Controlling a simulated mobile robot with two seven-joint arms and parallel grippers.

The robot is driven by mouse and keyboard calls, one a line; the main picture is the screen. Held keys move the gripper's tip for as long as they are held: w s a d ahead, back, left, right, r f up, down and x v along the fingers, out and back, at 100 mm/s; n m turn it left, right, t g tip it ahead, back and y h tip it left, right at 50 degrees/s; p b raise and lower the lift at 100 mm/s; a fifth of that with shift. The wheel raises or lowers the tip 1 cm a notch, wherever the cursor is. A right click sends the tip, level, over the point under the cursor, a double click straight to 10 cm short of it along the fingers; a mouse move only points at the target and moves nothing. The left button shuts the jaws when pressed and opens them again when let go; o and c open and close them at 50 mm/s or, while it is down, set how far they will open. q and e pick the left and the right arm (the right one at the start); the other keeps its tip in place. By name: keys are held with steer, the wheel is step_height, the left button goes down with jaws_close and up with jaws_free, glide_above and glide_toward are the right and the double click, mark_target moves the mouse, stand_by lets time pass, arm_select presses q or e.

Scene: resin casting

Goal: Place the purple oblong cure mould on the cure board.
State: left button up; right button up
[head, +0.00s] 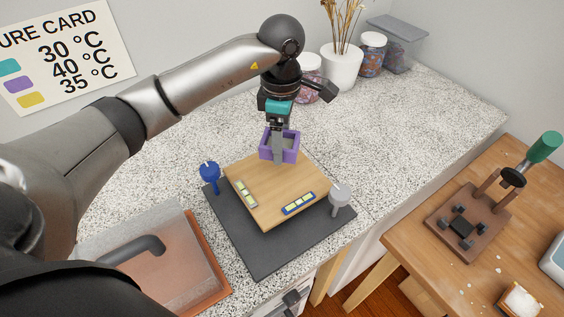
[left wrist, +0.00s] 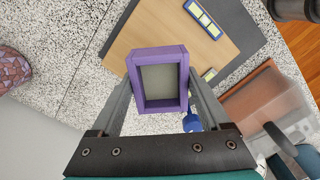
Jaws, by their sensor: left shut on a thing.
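The purple oblong cure mould (head: 291,150) is a small open box with a grey-green inside. My left gripper (head: 278,148) is shut on it, and a finger covers part of it in the head view. In the left wrist view the mould (left wrist: 183,60) sits between the two fingers. The wooden cure board (head: 268,215) lies on a dark grey mat (head: 258,262). The mould is over the board's far corner; it appears to be above the surface, but the gap is hard to judge. My right gripper is not in view.
On the board lie a blue-framed strip (head: 299,203) at front right and a pale strip (head: 245,193) at left. A blue knob device (head: 210,174) and a grey one (head: 340,198) flank the board. Its middle is clear. Jars and a white pot (head: 342,68) stand behind.

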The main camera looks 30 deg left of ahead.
mark_target(282, 172)
arm_select(q)
steer(key=shift+f, duration=3.5)
steer(key=shift+f+b, duration=0.15)
steer(key=shift+b, duration=0.2)
steer(key=o, duration=1.3)
step_height(282, 172, up, 12)
steer(key=shift+r+p, duration=0.15)
steer(key=shift+p, duration=0.4)
